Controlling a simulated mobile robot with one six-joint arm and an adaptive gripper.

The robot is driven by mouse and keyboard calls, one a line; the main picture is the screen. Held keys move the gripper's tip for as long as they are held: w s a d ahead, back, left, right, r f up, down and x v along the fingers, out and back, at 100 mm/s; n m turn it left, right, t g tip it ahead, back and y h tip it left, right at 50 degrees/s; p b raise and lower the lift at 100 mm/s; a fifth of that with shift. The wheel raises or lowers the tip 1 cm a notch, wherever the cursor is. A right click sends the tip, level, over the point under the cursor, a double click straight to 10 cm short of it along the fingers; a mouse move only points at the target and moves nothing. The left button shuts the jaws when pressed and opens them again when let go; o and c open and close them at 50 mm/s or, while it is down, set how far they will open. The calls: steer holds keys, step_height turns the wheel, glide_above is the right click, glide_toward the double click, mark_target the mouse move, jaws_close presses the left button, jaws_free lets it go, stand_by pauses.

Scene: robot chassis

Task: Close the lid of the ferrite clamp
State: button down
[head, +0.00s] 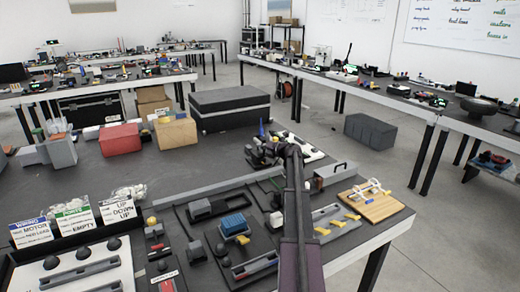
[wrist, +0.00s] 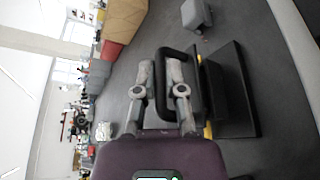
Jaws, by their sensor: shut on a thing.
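In the wrist view, my gripper (wrist: 160,68) has its two grey fingers close together at a black curved piece (wrist: 182,51). This piece looks like the lid of the ferrite clamp and stands raised. My gripper is shut on it, though the exact contact is partly hidden by the fingers. A black block-like part (wrist: 236,90), which seems to be the clamp's body or base, lies just right of the fingers, with small yellow bits at its edge. In the head view, my gripper (head: 268,150) is at the far side of the workbench, and my arm hides much of the clamp area.
In the head view, a red box (head: 120,139) and a tan box (head: 176,132) stand left of my gripper. A grey tray with a handle (head: 335,173) and a wooden board (head: 370,202) lie nearer right. Several parts lie on the near bench. The dark bench middle is clear.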

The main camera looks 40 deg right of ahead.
steer(key=c, duration=1)
jaws_free()
